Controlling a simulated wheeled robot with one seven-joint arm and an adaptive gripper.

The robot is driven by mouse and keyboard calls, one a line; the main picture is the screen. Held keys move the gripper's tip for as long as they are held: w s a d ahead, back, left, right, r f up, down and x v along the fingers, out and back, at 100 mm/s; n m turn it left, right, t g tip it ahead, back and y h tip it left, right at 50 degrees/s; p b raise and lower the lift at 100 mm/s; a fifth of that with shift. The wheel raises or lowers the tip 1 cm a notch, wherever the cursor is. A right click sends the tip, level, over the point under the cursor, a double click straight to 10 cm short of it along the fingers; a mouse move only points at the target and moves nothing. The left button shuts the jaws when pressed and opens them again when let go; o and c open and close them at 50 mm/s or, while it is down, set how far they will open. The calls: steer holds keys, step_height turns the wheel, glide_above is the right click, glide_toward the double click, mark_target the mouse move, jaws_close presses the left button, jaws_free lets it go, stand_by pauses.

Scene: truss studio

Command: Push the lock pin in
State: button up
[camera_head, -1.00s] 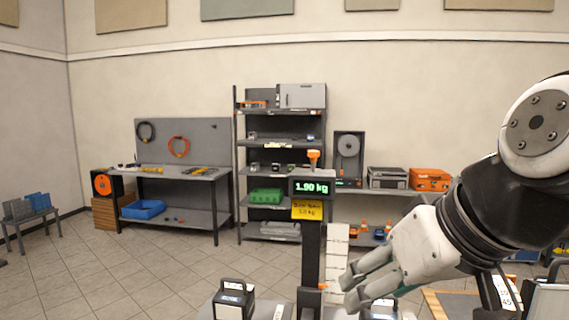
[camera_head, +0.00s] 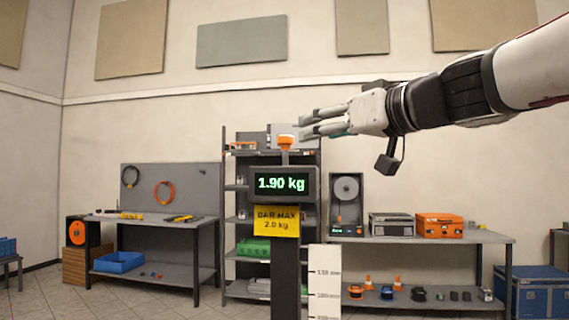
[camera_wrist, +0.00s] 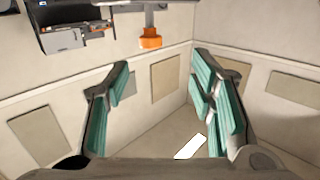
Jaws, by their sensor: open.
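An orange knob on a short grey stem (camera_head: 285,141) stands on top of the scale display, and I take it to be the lock pin. It also shows in the wrist view (camera_wrist: 151,40), upside down at the top, beyond the fingertips. My gripper (camera_head: 304,126) reaches in from the right, fingers pointing left, level with or slightly above the knob. In the wrist view its teal-padded fingers (camera_wrist: 160,72) are spread apart with nothing between them. I cannot tell from the picture how far in the pin sits.
The display (camera_head: 282,184) reads 1.90 kg, above a yellow sign (camera_head: 276,220) reading BAR MAX 2.0 kg. A white scaled board (camera_head: 324,283) stands right of the post. A dark shelf rack (camera_head: 240,205), a workbench (camera_head: 160,265) and a side table (camera_head: 460,236) stand behind. The air around the knob looks clear.

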mark_target(285, 137)
steer(key=shift+t, duration=0.3)
steer(key=p+x, duration=0.1)
steer(key=x, duration=0.8)
steer(key=d+p+x, duration=0.1)
steer(key=x, duration=0.4)
steer(key=shift+w+r+p, duration=0.35)
steer(key=shift+w, duration=0.3)
jaws_close()
